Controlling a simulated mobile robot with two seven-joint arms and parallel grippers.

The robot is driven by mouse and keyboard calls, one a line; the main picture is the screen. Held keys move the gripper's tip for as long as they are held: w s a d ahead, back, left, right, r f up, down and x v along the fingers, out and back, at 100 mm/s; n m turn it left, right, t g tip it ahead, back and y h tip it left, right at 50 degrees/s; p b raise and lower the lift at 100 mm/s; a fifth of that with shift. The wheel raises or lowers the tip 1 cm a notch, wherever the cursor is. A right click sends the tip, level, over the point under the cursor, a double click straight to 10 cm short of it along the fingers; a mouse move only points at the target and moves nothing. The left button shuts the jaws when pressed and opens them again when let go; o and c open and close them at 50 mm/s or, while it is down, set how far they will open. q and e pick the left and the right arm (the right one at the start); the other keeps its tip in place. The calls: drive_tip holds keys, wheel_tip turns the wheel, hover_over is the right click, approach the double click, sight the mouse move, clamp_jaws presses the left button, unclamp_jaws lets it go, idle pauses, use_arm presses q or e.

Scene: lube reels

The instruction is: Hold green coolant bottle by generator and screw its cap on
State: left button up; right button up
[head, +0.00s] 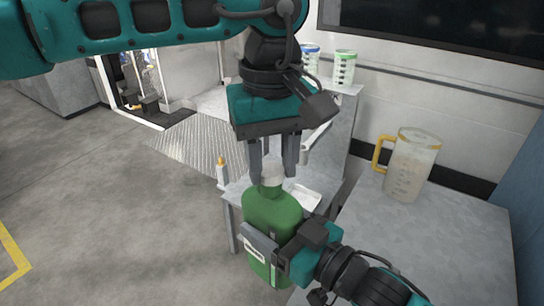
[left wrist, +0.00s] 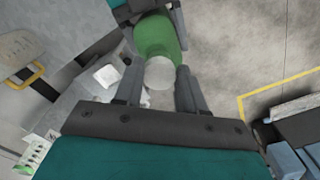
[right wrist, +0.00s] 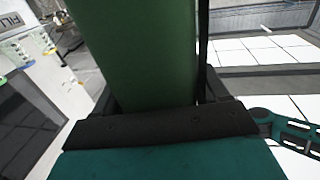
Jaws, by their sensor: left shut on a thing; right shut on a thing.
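The green coolant bottle (head: 272,212) is held upright in the head view, and its green body fills the middle of the right wrist view (right wrist: 145,50). My right gripper (head: 264,246) is shut around the bottle's body from the lower right. The whitish cap (head: 271,172) is at the top of the bottle's neck; I cannot tell how far it is threaded. My left gripper (head: 272,176) points straight down from above and is shut on the cap. The left wrist view shows the round cap (left wrist: 159,73) between the fingers, with the bottle (left wrist: 157,38) beyond it.
A clear jug with a yellow handle (head: 408,165) stands on the grey table (head: 440,220) at right. Measuring containers (head: 344,67) stand on a shelf behind. A small bottle with an orange tip (head: 222,172) and a white tray (head: 305,197) are close beside the bottle. Open floor lies left.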

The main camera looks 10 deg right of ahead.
use_arm(q)
drive_tip(key=shift+f, duration=0.4)
drive_tip(key=m, duration=0.4)
drive_tip(key=shift+a, duration=0.1)
drive_tip(key=m, duration=0.3)
drive_tip(key=shift+a+m, duration=0.1)
drive_tip(key=shift+m, duration=0.3)
drive_tip(key=m, duration=0.3)
drive_tip(key=shift+w+m, duration=0.1)
drive_tip(key=shift+m, duration=0.3)
drive_tip(key=m, duration=0.5)
drive_tip(key=shift+w+a, duration=0.1)
drive_tip(key=o, duration=1)
